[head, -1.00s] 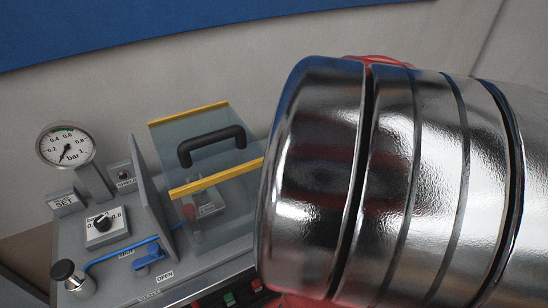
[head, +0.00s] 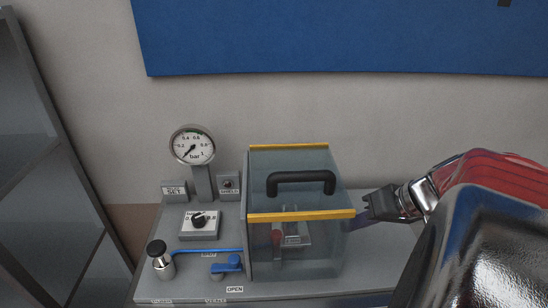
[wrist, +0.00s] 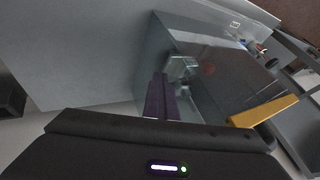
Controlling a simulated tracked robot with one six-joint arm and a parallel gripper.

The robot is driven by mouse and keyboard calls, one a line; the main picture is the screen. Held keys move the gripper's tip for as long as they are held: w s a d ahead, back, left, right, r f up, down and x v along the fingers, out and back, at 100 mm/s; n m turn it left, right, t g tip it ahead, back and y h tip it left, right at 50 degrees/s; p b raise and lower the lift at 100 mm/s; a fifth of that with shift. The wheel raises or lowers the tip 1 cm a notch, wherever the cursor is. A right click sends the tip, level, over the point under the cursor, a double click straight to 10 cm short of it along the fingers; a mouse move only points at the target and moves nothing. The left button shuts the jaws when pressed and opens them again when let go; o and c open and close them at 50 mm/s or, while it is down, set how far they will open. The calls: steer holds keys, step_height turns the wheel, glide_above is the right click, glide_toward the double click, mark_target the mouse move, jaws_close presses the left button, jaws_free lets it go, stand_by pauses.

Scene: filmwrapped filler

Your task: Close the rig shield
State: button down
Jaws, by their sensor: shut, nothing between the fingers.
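The rig shield (head: 262,185) is a clear box with a yellow strip along its back top edge and another along its front top edge. A black handle (head: 301,176) stands on its top between the strips. The shield stands over a small fixture (head: 292,238) with a red part, seen through the clear walls. I cannot tell if it is fully seated. My gripper (head: 363,214) is shut and empty beside the shield's right side. In the wrist view, its dark fingers (wrist: 158,98) point at the clear shield (wrist: 205,85); contact is unclear.
The grey rig (head: 195,290) carries a pressure gauge (head: 192,145), a dial box (head: 199,222), a black knob (head: 157,250) and a blue lever (head: 228,264) left of the shield. A blue wall panel (head: 340,35) hangs behind. A dark framed panel (head: 25,150) stands at far left.

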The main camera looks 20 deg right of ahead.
steer(key=s+d+r, duration=0.6)
steer(key=r, duration=0.2)
steer(key=shift+s+d, duration=0.3)
steer(key=shift+d, duration=0.1)
stand_by(0.5)
